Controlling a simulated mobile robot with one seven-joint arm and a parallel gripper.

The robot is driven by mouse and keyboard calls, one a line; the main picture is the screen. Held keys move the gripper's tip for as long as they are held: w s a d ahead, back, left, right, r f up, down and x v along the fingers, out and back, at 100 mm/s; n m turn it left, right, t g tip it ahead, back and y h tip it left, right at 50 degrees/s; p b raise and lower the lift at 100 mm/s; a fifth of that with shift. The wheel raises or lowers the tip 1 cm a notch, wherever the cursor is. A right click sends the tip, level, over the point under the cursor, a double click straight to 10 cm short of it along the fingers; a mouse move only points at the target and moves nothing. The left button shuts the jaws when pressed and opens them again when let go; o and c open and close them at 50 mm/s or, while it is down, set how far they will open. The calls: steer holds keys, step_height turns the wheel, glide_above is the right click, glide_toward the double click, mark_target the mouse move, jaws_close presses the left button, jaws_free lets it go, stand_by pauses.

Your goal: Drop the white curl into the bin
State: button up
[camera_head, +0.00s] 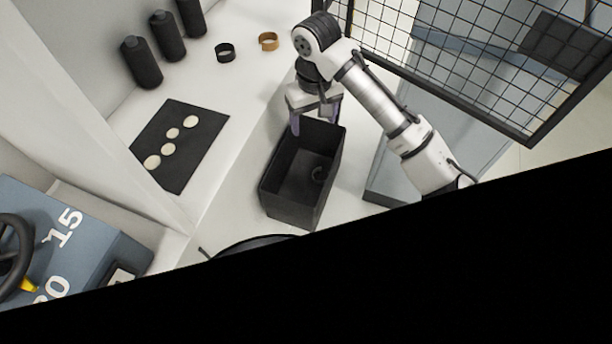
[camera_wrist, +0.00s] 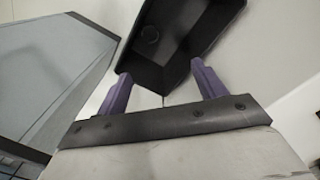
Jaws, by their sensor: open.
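The black bin (camera_head: 288,199) stands open-topped below my arm; it also shows in the wrist view (camera_wrist: 205,30). I cannot make out a white curl on the shelf. A black curl (camera_head: 225,53) and a tan curl (camera_head: 268,41) stand there.
A black mat (camera_head: 191,164) with several pale discs lies on the white shelf. Black bottles (camera_head: 141,62) stand along the wall at the shelf's back. A wire mesh panel (camera_head: 480,70) rises at the right. A blue-grey box marked 15 (camera_head: 75,240) is at the lower left.

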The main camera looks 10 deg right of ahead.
step_height(320, 180, up, 9)
steer(key=shift+r, duration=0.15)
stand_by(0.6)
